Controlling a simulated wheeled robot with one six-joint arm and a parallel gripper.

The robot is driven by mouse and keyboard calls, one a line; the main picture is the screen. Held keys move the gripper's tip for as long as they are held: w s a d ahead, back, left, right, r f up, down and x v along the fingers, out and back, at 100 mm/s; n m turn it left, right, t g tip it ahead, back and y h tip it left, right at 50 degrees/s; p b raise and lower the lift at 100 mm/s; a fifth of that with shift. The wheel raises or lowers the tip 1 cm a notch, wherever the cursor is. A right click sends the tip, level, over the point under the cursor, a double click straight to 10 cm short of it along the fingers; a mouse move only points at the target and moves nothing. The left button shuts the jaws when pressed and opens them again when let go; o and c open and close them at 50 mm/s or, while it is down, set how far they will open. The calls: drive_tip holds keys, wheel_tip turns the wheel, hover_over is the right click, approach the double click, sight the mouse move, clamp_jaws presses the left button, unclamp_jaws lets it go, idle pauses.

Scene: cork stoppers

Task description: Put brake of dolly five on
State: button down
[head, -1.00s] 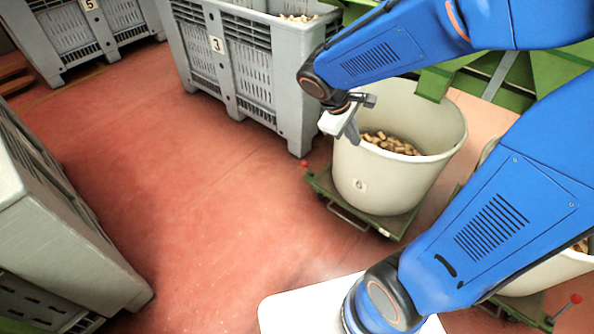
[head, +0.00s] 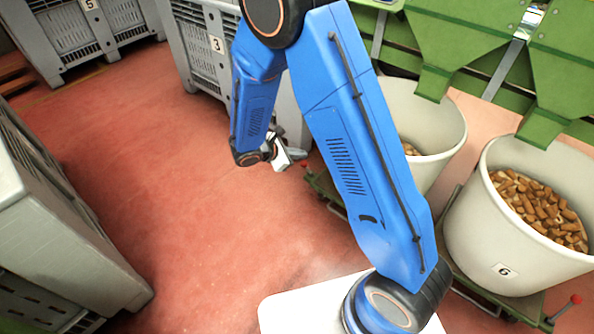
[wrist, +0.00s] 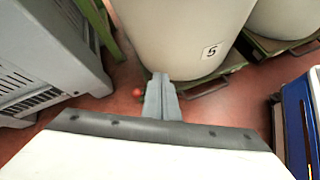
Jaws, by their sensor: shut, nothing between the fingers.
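Dolly five (head: 324,186) is a low green dolly under a pale tub (head: 440,125); my arm hides much of both in the head view. The tub's "5" label (wrist: 211,51) shows in the wrist view. The brake lever's red knob (head: 306,164) is at the dolly's left corner. In the wrist view the knob (wrist: 137,93) lies just left of my fingers. My gripper (wrist: 161,82) is shut and empty, low near that corner. In the head view my gripper (head: 297,153) appears close to the knob; I cannot tell whether they touch.
Tub 6 (head: 470,235) holds corks and stands at the right, with another red knob (head: 576,299) by its dolly. Grey crate 3 (head: 200,55) stands close behind my gripper. A grey crate (head: 60,240) is at the left. The red floor (head: 170,190) between is clear.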

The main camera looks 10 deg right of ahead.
drive_tip(key=w+a+f+n+t, duration=0.1)
drive_tip(key=a+f+n, duration=0.2)
drive_tip(key=f, duration=0.5)
drive_tip(key=w+a+f+n+t, duration=0.1)
drive_tip(key=a+f+n+t, duration=0.1)
drive_tip(key=a+f+n, duration=0.2)
wheel_tip(320, 180, down, 4)
drive_tip(key=shift+a+r+y, duration=0.1)
drive_tip(key=shift+a+y, duration=0.2)
drive_tip(key=shift+a, duration=0.4)
drive_tip(key=w+d+r+x, duration=0.1)
drive_tip(key=r+x, duration=0.1)
drive_tip(key=x, duration=1.1)
drive_tip(key=shift+r, duration=0.3)
drive_tip(key=shift+d, duration=0.1)
